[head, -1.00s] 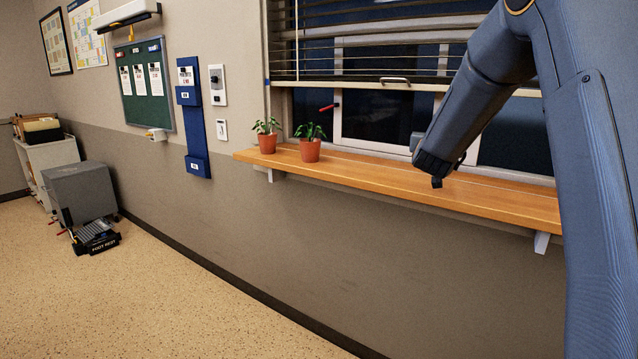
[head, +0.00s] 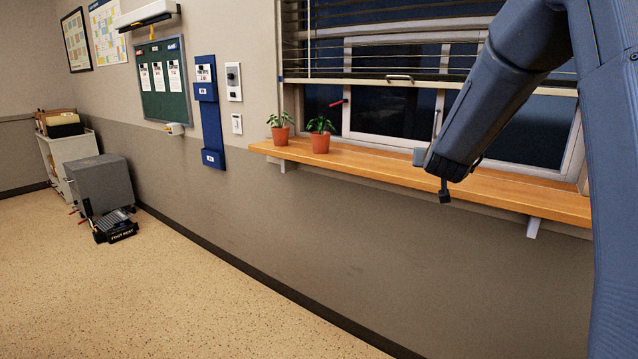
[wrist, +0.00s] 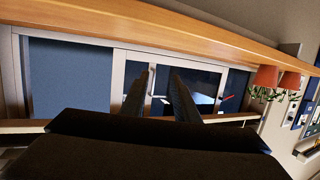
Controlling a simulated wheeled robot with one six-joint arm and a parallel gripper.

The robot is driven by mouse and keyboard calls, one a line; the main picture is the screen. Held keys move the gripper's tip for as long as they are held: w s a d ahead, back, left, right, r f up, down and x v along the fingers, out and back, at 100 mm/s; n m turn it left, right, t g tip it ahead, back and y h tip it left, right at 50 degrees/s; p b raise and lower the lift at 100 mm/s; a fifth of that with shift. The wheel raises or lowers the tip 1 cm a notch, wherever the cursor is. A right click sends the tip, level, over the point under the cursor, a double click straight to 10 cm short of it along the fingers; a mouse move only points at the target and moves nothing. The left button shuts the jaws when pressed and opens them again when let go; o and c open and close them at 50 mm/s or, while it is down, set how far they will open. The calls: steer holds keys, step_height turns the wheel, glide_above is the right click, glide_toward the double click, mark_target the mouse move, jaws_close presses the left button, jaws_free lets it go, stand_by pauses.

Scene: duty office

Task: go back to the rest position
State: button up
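My gripper shows in the wrist view (wrist: 160,76), where its two dark fingers stand apart with only window behind the gap. It is open and empty. In the head view my arm comes in from the upper right, and its end hangs in front of the wooden window shelf, covering part of it.
Two potted plants (head: 280,136) (head: 320,143) stand on the shelf's left part. A blue wall holder (head: 209,115) and a green notice board (head: 163,80) hang further left. A grey box (head: 100,183) and a black foot rest (head: 115,227) are on the floor at left. Open floor (head: 150,300) lies in front.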

steer(key=s+a+f+n+g+y, duration=0.2)
steer(key=s+a+f+g+y, duration=0.15)
steer(key=s+a+f, duration=0.5)
steer(key=s+a+f+g, duration=0.1)
steer(key=s+f+g, duration=0.2)
steer(key=s, duration=0.9)
steer(key=s+a+f+n+g, duration=0.1)
steer(key=s+f+g, duration=0.3)
steer(key=s, duration=0.8)
steer(key=s+a+f+g+y, duration=0.1)
steer(key=s+f+g, duration=0.3)
steer(key=s, duration=0.8)
steer(key=shift+s+a+f+p, duration=0.3)
steer(key=shift+a+f, duration=0.2)
steer(key=shift+a, duration=0.4)
